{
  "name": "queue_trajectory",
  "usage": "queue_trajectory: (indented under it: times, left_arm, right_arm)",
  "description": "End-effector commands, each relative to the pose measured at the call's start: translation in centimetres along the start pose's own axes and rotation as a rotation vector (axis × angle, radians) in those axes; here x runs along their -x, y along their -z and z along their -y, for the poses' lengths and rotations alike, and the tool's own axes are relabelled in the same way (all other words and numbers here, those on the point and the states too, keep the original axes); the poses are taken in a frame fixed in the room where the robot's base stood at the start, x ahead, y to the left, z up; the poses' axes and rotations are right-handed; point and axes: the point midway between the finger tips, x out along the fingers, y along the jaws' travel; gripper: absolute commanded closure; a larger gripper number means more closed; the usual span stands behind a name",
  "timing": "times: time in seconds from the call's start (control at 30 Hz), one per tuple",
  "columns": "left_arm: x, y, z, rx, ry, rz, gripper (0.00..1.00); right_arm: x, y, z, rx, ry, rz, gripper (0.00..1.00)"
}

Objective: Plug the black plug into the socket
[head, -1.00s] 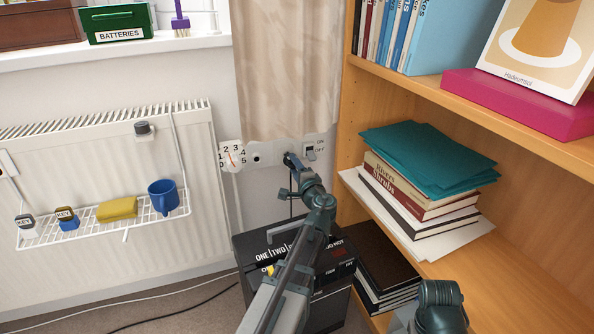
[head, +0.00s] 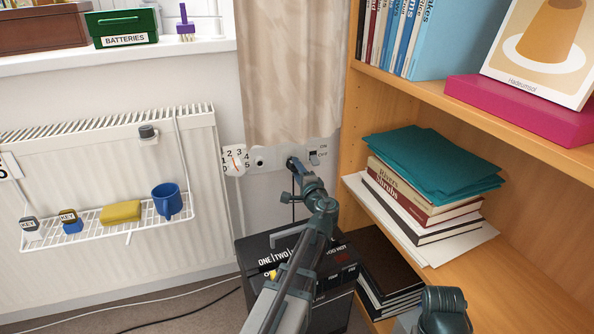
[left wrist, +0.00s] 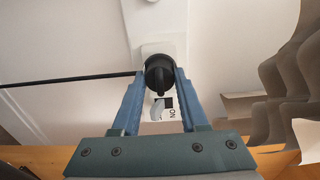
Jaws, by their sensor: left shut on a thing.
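My left gripper (head: 292,163) is at the white wall panel (head: 276,158), between a small round hole and an on/off switch. In the left wrist view its two blue fingers (left wrist: 157,80) are shut on the round black plug (left wrist: 159,68). A black cord (left wrist: 75,81) runs off to the left there. The plug is in front of the panel, which also shows in the wrist view (left wrist: 160,20). The plug and fingers hide the socket face behind them. I cannot tell whether the plug's pins are in it. My right gripper is out of view.
The panel carries a numbered dial (head: 235,160) and a switch (head: 315,157). A curtain (head: 290,75) hangs just above. A wooden bookcase (head: 347,130) stands close on the right, a radiator (head: 110,190) with a wire shelf on the left, and a black box (head: 262,243) below.

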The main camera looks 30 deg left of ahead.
Motion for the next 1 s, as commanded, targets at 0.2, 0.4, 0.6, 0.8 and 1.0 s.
queue_trajectory:
  times: [0.2,0.4,0.6,0.8,1.0]
  left_arm:
    - [0.0,0.0,0.0,0.0,0.0,0.0,1.0]
    - [0.0,0.0,0.0,0.0,0.0,0.0,1.0]
    - [-0.02,0.0,0.0,0.0,0.0,0.0,1.0]
    - [-0.28,0.01,0.0,0.0,0.0,0.0,1.0]
    - [-0.77,0.0,0.0,0.0,0.0,0.001,1.0]
  right_arm:
    - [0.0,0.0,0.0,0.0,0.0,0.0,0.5]
    - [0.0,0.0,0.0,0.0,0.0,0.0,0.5]
    - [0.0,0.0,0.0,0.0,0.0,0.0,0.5]
    - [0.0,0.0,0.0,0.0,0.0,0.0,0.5]
    - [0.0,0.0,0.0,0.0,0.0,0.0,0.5]
